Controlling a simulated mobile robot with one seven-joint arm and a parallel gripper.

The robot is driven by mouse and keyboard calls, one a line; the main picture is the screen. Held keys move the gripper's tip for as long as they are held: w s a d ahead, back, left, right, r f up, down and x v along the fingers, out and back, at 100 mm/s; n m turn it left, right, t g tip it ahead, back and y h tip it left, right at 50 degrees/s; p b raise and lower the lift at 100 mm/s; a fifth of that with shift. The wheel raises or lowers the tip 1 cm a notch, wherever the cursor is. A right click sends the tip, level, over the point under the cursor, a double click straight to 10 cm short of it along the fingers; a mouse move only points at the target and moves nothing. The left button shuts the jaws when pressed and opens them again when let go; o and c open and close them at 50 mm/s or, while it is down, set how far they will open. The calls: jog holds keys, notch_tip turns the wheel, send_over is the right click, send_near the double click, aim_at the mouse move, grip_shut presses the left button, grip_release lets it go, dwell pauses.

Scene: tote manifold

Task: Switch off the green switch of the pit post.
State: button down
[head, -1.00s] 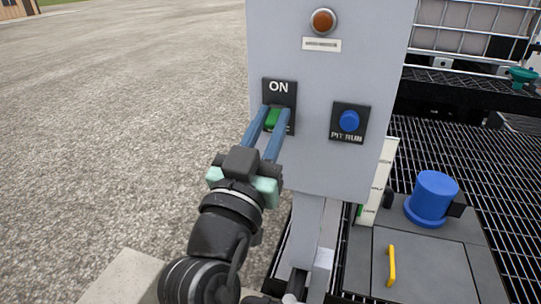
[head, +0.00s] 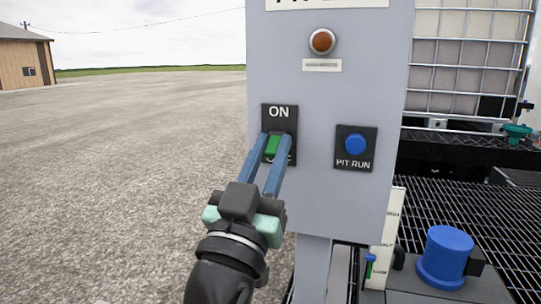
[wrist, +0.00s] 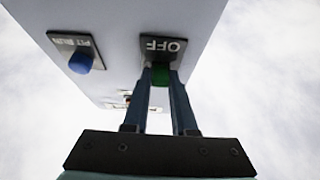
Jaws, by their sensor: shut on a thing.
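The green switch (head: 272,147) sits on a black plate (head: 280,113) marked ON at its top, on the front of the grey pit post (head: 320,190). The lower label of the plate is mostly hidden by my fingers in the head view. My gripper (head: 279,146) is shut on the green switch, with one blue finger on each side of it. In the wrist view the green switch (wrist: 160,75) shows between the fingers, and the plate (wrist: 163,46) reads OFF at the end nearer the camera.
A blue PIT RUN button (head: 355,144) is right of the switch. An amber lamp (head: 322,41) is above. A blue cylinder (head: 445,258), a white level strip (head: 386,235) and a caged tank (head: 465,60) stand to the right. Open gravel lies left.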

jog(key=c, duration=0.7)
grip_release()
jog(key=shift+b+v, duration=1.55)
jog(key=shift+v, duration=4.9)
